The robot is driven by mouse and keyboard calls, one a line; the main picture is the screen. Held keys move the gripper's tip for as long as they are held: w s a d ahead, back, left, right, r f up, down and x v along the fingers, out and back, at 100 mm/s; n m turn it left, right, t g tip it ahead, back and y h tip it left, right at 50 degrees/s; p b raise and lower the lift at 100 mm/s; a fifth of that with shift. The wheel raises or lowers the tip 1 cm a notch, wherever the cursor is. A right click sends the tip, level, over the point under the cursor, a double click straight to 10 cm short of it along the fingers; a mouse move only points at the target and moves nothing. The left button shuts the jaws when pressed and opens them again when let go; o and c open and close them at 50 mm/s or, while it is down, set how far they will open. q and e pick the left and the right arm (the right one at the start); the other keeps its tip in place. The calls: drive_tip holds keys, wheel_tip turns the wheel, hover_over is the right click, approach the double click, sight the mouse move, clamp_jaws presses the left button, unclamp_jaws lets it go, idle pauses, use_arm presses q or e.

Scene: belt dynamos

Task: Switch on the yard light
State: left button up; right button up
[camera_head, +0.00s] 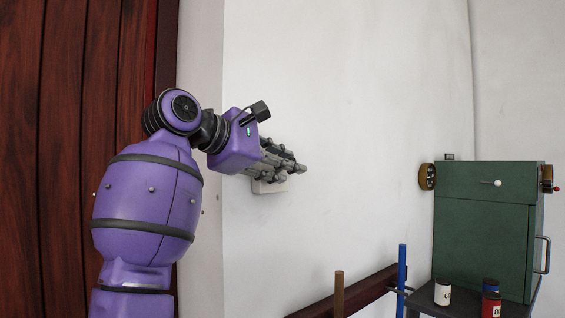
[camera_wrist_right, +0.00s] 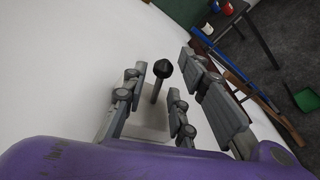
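The light switch is a pale plate (camera_head: 268,186) on the white wall, mostly hidden behind my right gripper (camera_head: 286,163) in the head view. In the right wrist view, the switch plate (camera_wrist_right: 150,122) carries a short dark lever with a black knob (camera_wrist_right: 162,68). The grey fingers of my right gripper (camera_wrist_right: 178,88) are spread, with the lever showing in the space among them. I cannot tell whether any finger touches it. The gripper looks open and holds nothing. My left gripper is not in view.
A green cabinet (camera_head: 485,230) with brass-coloured side fittings stands at right on a dark stand. Small white (camera_head: 442,291) and red (camera_head: 491,304) cans stand before it. Blue (camera_head: 401,275) and brown (camera_head: 339,295) posts stand nearby. A dark red wooden door (camera_head: 80,120) is at left.

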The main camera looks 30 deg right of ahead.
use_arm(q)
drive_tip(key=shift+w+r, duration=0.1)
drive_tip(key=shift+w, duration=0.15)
use_arm(e)
drive_tip(key=v, duration=1.2)
